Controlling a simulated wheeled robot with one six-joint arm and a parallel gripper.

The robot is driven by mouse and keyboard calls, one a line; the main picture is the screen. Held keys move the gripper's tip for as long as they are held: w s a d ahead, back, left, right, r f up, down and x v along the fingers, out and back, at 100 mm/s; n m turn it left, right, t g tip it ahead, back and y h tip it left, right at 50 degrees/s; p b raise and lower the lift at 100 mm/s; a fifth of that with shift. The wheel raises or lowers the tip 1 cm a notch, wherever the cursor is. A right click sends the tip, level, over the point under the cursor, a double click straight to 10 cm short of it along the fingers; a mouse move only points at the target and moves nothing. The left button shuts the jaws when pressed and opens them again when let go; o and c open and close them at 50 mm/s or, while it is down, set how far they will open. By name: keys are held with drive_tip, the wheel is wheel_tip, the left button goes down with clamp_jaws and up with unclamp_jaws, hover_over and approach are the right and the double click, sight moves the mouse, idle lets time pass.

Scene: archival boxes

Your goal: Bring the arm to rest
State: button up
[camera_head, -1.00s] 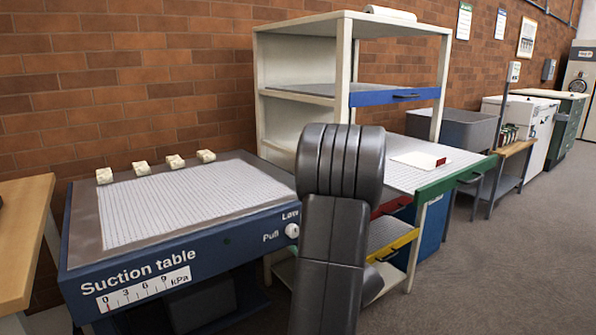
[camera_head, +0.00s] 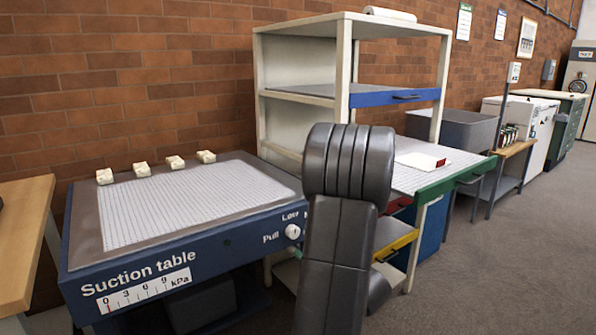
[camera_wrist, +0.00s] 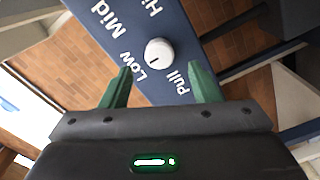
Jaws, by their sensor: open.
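My arm (camera_head: 336,240) rises in the lower middle of the head view, with its dark rounded joint in front of the rack. My gripper (camera_wrist: 160,82) shows in the wrist view, with two green fingers apart and nothing between them. Beyond the fingers is the blue front panel of the suction table, with a white knob (camera_wrist: 158,52) and the words Low, Mid, Hi and Pull. The gripper itself is not visible in the head view. The suction table (camera_head: 180,268) stands at left, with several small cream blocks along its back edge.
A cream rack (camera_head: 300,75) with a blue-fronted shelf and a pulled-out green-fronted shelf (camera_head: 455,178) stands close behind my arm. A wooden table (camera_head: 22,240) is at far left. A grey sink (camera_head: 465,130) and white cabinets are further right. The floor at right (camera_head: 500,270) is clear.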

sight(295, 233)
drive_tip(key=p+v, duration=0.1)
drive_tip(key=v, duration=0.9)
drive_tip(key=b+x, duration=0.1)
drive_tip(key=x, duration=1.3)
drive_tip(key=shift+w+a+r, duration=0.1)
drive_tip(key=shift+r, duration=0.1)
drive_tip(key=shift+r+m+p, duration=0.1)
drive_tip(key=shift+m+p, duration=0.5)
drive_tip(key=shift+p, duration=0.35)
drive_tip(key=m+p, duration=0.4)
drive_tip(key=p, duration=0.5)
drive_tip(key=shift+m+p, duration=0.3)
drive_tip(key=m+p, duration=0.4)
drive_tip(key=p, duration=0.5)
drive_tip(key=shift+m, duration=0.3)
drive_tip(key=shift+m+p, duration=0.4)
drive_tip(key=shift+p, duration=0.55)
drive_tip(key=shift+f+m+p, duration=0.2)
drive_tip(key=shift+m+p, duration=0.2)
drive_tip(key=shift+p, duration=0.15)
drive_tip(key=shift+r, duration=0.1)
